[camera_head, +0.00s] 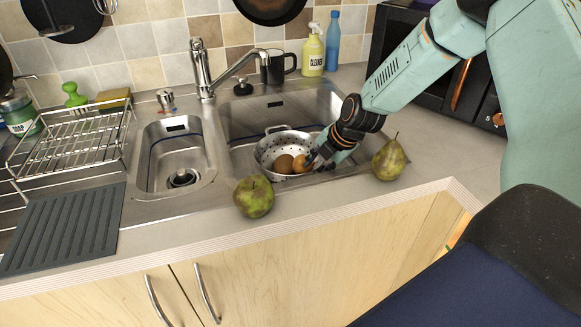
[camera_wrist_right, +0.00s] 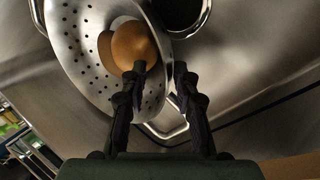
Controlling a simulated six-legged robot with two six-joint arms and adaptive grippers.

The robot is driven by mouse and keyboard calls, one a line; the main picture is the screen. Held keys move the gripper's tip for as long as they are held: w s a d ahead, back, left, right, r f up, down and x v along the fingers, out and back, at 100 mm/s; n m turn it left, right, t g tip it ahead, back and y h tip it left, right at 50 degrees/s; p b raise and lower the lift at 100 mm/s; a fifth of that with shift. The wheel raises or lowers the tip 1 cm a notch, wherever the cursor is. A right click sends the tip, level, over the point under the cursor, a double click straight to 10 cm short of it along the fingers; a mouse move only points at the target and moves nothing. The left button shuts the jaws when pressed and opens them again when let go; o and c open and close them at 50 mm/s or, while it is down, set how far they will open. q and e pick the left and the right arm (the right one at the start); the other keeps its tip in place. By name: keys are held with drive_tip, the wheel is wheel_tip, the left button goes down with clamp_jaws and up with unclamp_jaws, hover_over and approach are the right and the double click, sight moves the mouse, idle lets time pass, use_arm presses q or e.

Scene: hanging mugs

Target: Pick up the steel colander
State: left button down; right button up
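The steel colander (camera_head: 268,151) stands in the larger sink basin, near its front edge. It is a perforated bowl with a loop handle, and round brown items (camera_head: 285,164) lie in it. My right gripper (camera_head: 322,160) reaches down at its right side. In the right wrist view the colander (camera_wrist_right: 82,62) fills the upper left, with a brown item (camera_wrist_right: 132,46) inside. The gripper (camera_wrist_right: 161,72) has its fingers apart, one over the bowl's inside and one outside, with the rim between them. A gap shows, so it looks open. My left gripper is out of view.
A green apple (camera_head: 254,196) and a pear (camera_head: 390,160) sit on the counter in front and to the right. The faucet (camera_head: 207,75) rises behind the basin. A black mug (camera_head: 277,67) and cleaner bottle (camera_head: 313,50) stand at the back. A dish rack (camera_head: 75,140) is left.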

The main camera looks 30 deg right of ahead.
drive_tip(key=shift+w+d+f, duration=0.1)
drive_tip(key=shift+c, duration=0.7)
drive_tip(key=shift+s+r, duration=0.2)
drive_tip(key=shift+r, duration=0.05)
drive_tip(key=c, duration=0.4)
drive_tip(key=shift+f, duration=0.15)
clamp_jaws()
drive_tip(key=shift+w, duration=0.1)
